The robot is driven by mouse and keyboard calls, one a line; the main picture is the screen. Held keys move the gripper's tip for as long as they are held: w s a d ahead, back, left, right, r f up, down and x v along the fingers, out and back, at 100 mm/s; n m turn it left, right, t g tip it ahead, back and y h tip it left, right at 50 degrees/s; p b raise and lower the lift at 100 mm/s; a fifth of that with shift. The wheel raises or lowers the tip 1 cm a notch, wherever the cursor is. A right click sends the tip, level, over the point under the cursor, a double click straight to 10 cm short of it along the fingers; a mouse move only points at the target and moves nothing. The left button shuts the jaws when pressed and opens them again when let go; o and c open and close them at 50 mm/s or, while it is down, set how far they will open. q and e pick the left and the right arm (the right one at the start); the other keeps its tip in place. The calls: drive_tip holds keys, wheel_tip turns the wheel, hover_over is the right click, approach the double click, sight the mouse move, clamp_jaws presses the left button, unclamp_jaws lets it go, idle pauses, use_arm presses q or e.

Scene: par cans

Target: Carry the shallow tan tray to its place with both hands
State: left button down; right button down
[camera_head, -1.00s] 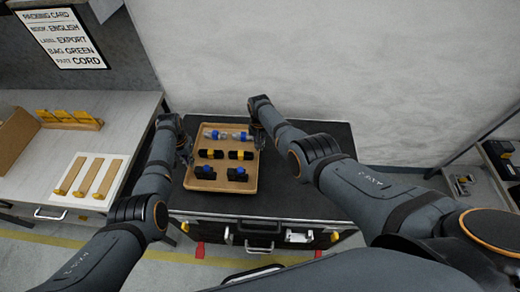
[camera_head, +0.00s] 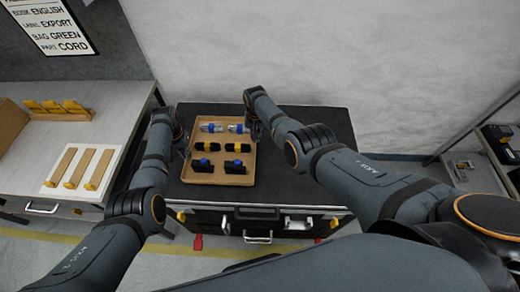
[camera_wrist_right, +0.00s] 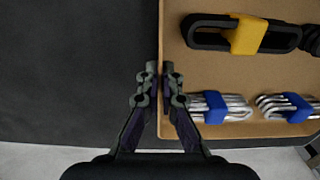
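The shallow tan tray (camera_head: 220,180) lies on the dark top of a case or cabinet, holding several small bundles. Two are silver with blue bands (camera_head: 212,127), two black with yellow bands (camera_head: 209,145), two black with blue parts (camera_head: 203,165). My right gripper (camera_head: 254,134) is at the tray's right edge. In the right wrist view its fingers (camera_wrist_right: 160,78) are close together on either side of the tray's rim (camera_wrist_right: 160,115), shut on it. My left gripper (camera_head: 182,145) is at the tray's left edge; its fingertips are too small and dark to read.
The dark top (camera_head: 300,165) is clear right of the tray. A pale bench (camera_head: 110,110) on the left bears wooden strips on a white board (camera_head: 82,170) and a yellow-tan rack (camera_head: 58,110). A wall stands behind. A shelf unit (camera_head: 490,165) stands far right.

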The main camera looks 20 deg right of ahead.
use_arm(q)
drive_tip(key=shift+w+f+b, duration=0.1)
drive_tip(key=shift+f+b, duration=0.2)
drive_tip(key=shift+f, duration=0.3)
use_arm(e)
drive_tip(key=shift+f, duration=0.65)
use_arm(q)
drive_tip(key=c, duration=1.5)
unclamp_jaws()
drive_tip(key=shift+r, duration=0.15)
use_arm(e)
drive_tip(key=c, duration=1.5)
unclamp_jaws()
drive_tip(key=shift+r, duration=0.15)
use_arm(q)
drive_tip(key=shift+r, duration=0.2)
wheel_tip(320, 180, up, 12)
drive_tip(key=shift+f, duration=0.15)
use_arm(e)
wheel_tip(320, 180, up, 12)
